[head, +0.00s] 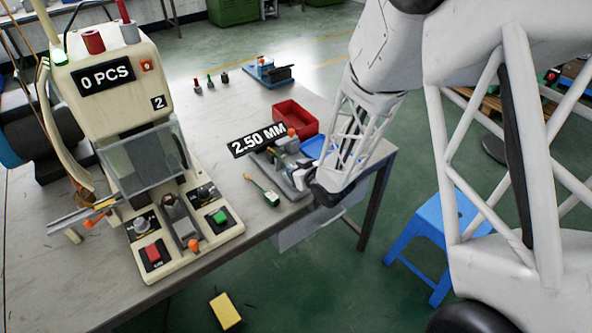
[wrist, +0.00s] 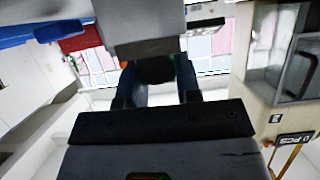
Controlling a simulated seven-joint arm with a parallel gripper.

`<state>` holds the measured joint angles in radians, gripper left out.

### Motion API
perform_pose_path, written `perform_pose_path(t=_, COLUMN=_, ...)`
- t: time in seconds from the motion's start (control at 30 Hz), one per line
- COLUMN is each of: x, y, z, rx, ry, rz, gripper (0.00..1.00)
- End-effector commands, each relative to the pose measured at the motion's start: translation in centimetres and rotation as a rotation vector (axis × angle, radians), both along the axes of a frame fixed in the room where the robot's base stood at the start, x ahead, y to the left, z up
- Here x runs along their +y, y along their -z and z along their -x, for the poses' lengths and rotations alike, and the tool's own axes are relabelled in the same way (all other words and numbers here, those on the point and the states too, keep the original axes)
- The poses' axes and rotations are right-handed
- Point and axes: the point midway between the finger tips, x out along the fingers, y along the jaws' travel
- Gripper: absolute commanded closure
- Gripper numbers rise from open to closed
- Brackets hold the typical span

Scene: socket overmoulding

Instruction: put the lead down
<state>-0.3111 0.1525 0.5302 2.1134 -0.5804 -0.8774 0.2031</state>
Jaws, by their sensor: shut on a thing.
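My gripper (wrist: 158,88) shows in the wrist view with its two dark blue fingers on either side of a dark rounded thing, the lead (wrist: 155,70), and is shut on it. The lead's shape is mostly hidden there by the fingers and a grey block. In the head view my gripper (head: 322,194) is low at the table's right edge, beside the grey gauge fixture (head: 292,188) with the 2.50 MM readout. The lead cannot be made out in the head view.
The cream moulding machine (head: 112,52), reading 0 PCS, stands at left on the table (head: 190,130). Bare table lies between machine and gauge.

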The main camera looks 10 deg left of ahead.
Motion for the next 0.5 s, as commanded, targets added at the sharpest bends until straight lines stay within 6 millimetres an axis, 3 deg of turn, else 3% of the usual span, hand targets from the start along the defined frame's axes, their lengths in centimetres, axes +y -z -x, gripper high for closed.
perform_pose_path(t=0.5, x=0.01, y=0.56, z=-0.01, rx=-0.001, ry=0.000, rz=-0.001, gripper=0.96)
